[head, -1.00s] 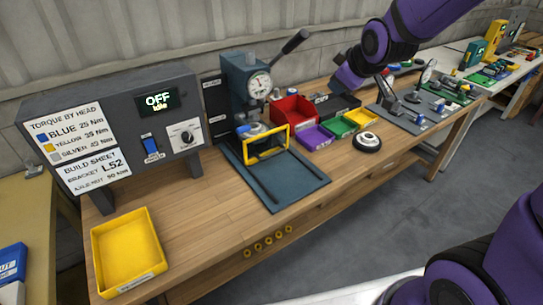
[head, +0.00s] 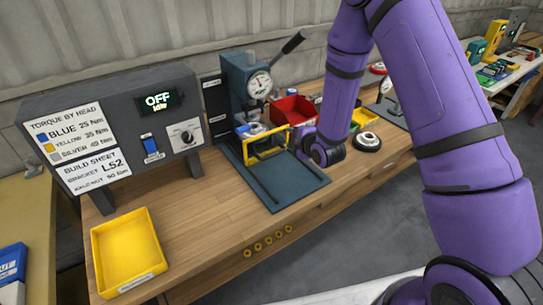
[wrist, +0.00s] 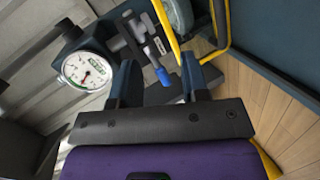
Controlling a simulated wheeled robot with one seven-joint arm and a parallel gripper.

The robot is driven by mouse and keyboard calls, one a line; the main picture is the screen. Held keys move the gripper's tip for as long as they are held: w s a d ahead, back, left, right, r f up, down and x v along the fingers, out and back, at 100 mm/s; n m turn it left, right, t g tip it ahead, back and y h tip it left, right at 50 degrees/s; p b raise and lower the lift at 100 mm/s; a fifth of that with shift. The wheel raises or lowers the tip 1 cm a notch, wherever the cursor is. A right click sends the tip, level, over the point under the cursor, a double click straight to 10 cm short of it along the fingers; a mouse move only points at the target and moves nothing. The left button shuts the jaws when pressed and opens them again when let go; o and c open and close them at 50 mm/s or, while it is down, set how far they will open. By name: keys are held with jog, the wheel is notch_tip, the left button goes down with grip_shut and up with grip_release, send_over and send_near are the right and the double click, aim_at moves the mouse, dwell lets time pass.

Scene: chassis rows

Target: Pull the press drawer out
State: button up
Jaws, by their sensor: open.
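The dark blue-grey press (head: 243,85) with a round gauge stands against the wall. In front, at its base, is the drawer with a yellow frame (head: 267,155), above a flat plate with two rails (head: 290,185). The press's gauge (wrist: 85,70) shows left in the wrist view, and the yellow frame (wrist: 221,25) at upper right. My gripper (wrist: 159,72) is open, its two dark fingers apart. A blue-tipped part (wrist: 162,76) appears between them, apparently beyond. The frame is not between the fingers. In the head view my purple wrist is just right of the frame and hides the fingers.
A red bin (head: 293,110) stands behind my wrist. A round metal part on a black base (head: 367,142) lies to its right. The torque box (head: 115,130) and a yellow tray (head: 128,250) are on the left. The bench front by the rails is clear.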

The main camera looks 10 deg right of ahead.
aim_at(273, 156)
jog(key=s+f+n, duration=0.1)
jog(key=f, duration=0.2)
jog(key=s+a+f+n+y, duration=0.1)
jog(key=f, duration=0.2)
jog(key=s+a+f+n+t, duration=0.1)
jog(key=f, duration=0.2)
jog(key=shift+f+y, duration=0.35)
jog(key=shift+y, duration=0.05)
jog(key=x, duration=1)
jog(key=shift+w+a, duration=0.1)
jog(key=shift+w, duration=0.25)
grip_shut()
